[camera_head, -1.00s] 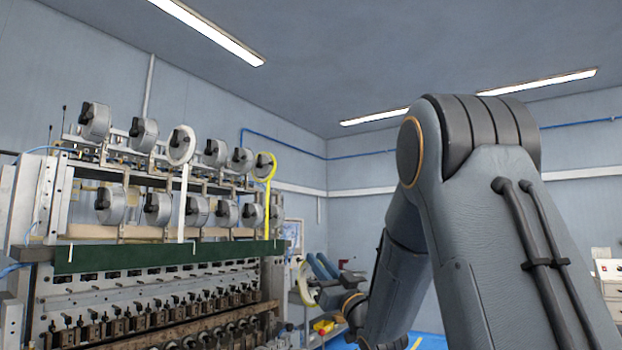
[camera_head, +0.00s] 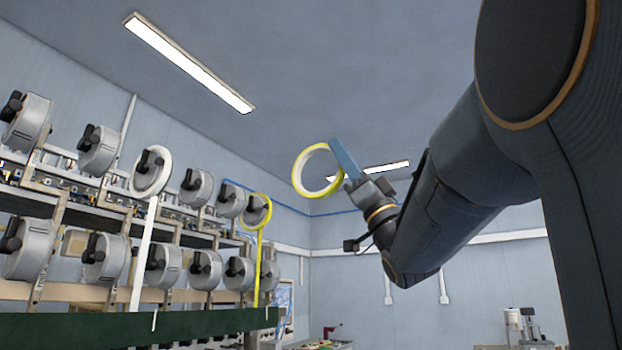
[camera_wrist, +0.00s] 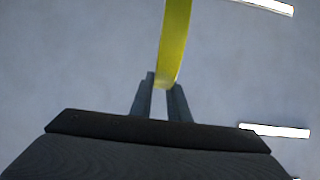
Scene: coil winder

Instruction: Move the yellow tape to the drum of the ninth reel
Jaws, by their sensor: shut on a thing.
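The yellow tape (camera_head: 297,172) is a ring with a white inner side, held up in the air to the right of the coil winder. My gripper (camera_head: 338,165) is shut on its right edge. In the wrist view the tape (camera_wrist: 173,45) stands edge-on between the two fingers of my gripper (camera_wrist: 162,92). Two rows of grey reel drums with black handles line the winder. One upper drum (camera_head: 150,172) carries a white tape, and the upper drum at the far right (camera_head: 255,210) carries a yellow tape strip hanging down. Several lower drums, such as this one (camera_head: 206,270), look bare.
A green board (camera_head: 120,326) runs along the winder below the lower reels. The white and yellow hanging strips cross in front of the lower row. Open air lies between the held tape and the reels. Small equipment (camera_head: 520,325) stands at the lower right.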

